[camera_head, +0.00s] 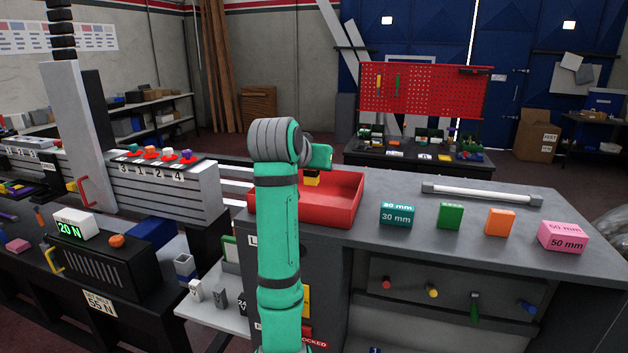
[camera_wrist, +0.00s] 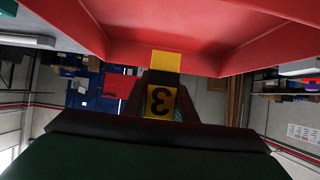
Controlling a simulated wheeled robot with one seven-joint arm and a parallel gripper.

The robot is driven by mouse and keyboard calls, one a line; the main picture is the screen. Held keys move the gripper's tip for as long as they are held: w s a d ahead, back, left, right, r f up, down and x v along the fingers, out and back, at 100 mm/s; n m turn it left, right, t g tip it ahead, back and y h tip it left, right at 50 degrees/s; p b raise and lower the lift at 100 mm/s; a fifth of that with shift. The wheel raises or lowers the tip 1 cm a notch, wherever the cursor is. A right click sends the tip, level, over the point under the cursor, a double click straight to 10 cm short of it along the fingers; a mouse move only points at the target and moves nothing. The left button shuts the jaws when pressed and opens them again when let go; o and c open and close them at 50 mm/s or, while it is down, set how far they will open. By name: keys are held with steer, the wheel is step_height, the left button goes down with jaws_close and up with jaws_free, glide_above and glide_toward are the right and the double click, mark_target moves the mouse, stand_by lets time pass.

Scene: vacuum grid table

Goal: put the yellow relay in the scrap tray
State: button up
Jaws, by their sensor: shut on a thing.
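The yellow relay (camera_head: 312,181) is held by my gripper (camera_head: 313,171) above the floor of the open red tray (camera_head: 343,213), within its walls as seen in the head view. In the wrist view the relay's bright yellow end (camera_wrist: 166,61) overlaps the red tray (camera_wrist: 230,62). A darker yellow face marked 3 shows between my gripper's dark fingers (camera_wrist: 160,103). Whether the relay touches the tray floor cannot be told. My arm hides the tray's left part in the head view.
On the grey bench right of the tray stand a teal 30 mm block (camera_head: 396,214), a green block (camera_head: 450,215), an orange block (camera_head: 500,222) and a pink 50 mm block (camera_head: 562,236). A white tube (camera_head: 480,193) lies behind them. A grey numbered rack (camera_head: 165,190) stands left.

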mark_target(314, 193)
steer(key=shift+w+f, duration=0.3)
steer(key=shift+f, duration=0.1)
steer(key=shift+w+a+f, duration=0.1)
steer(key=shift+w+f, duration=0.1)
steer(key=shift+f, duration=0.75)
steer(key=shift+w+a+f, duration=0.1)
steer(key=shift+w+f, duration=0.05)
steer(key=shift+f, duration=0.75)
steer(key=shift+f, duration=0.1)
steer(key=o, duration=1)
steer(key=shift+o, duration=0.2)
steer(key=v, duration=1.2)
